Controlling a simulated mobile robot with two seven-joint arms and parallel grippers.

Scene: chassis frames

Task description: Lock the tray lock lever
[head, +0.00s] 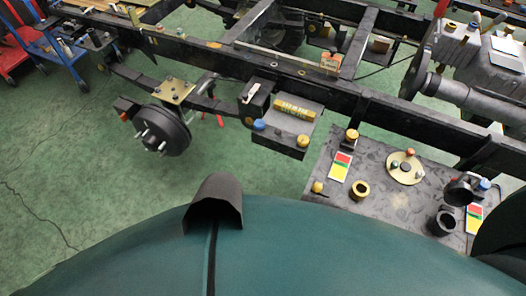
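I cannot pick out a tray lock lever with certainty. A dark, tray-like box (283,122) hangs beside the chassis rail. A yellow cylinder (295,107) lies on it, with a blue cap and a yellow cap near its front edge. Right of it is a larger dark panel (395,205) with several caps, knobs and coloured labels. Neither of my grippers shows in the head view.
The black chassis frame (215,55) runs across the upper view. A hub with studs (160,130) hangs at its left. Grey machinery (490,65) is at the upper right. Green floor (60,150) is open at the left. A large teal curved surface (320,250) fills the bottom.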

